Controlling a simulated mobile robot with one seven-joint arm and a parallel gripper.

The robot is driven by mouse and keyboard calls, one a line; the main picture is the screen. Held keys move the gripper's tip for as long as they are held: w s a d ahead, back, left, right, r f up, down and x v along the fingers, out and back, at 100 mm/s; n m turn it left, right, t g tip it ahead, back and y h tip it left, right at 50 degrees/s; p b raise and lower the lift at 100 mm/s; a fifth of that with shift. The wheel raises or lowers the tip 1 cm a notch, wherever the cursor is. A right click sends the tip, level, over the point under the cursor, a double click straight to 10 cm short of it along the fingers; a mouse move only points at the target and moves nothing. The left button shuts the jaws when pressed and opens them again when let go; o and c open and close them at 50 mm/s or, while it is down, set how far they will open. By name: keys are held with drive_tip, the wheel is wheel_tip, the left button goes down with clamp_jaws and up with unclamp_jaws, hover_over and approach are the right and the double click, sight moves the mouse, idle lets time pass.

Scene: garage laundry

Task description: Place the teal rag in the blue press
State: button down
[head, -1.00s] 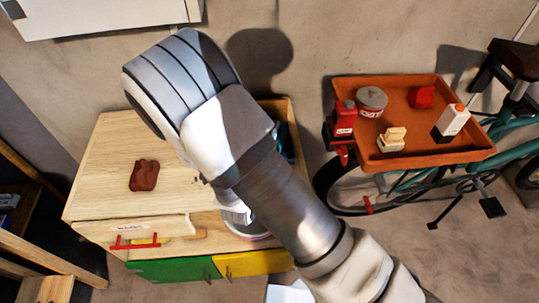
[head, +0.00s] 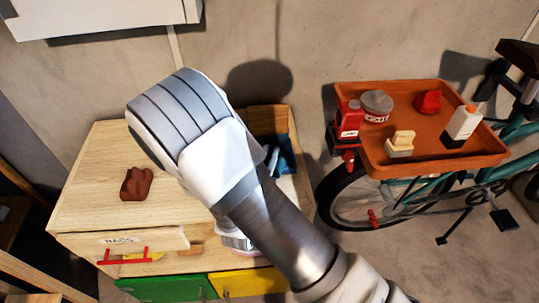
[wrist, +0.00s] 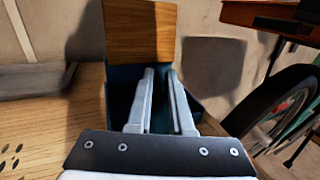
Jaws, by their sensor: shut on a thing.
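The blue press (head: 284,156) is a blue-walled compartment at the right rear of the wooden cabinet, with a wooden panel (head: 268,119) upright behind it. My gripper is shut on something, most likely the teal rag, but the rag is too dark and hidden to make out. In the head view my arm covers most of the gripper.
A reddish-brown lump (head: 136,183) sits on the cabinet top (head: 95,170). A drawer front labelled RAGS (head: 122,241) has a red handle. Green and yellow doors are below. An orange tray (head: 440,160) with several items stands right, by a bicycle.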

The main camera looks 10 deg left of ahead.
drive_tip(key=shift+f, duration=0.2)
drive_tip(key=c, duration=0.8)
unclamp_jaws()
drive_tip(key=shift+r, duration=0.15)
drive_tip(key=shift+s+r, duration=0.1)
drive_tip(key=shift+r, duration=0.1)
drive_tip(key=s, duration=0.4)
drive_tip(key=s+a, duration=0.1)
drive_tip(key=s, duration=0.6)
drive_tip(key=shift+s+a+f, duration=0.1)
drive_tip(key=shift+s+a, duration=0.25)
drive_tip(key=shift+s, duration=0.05)
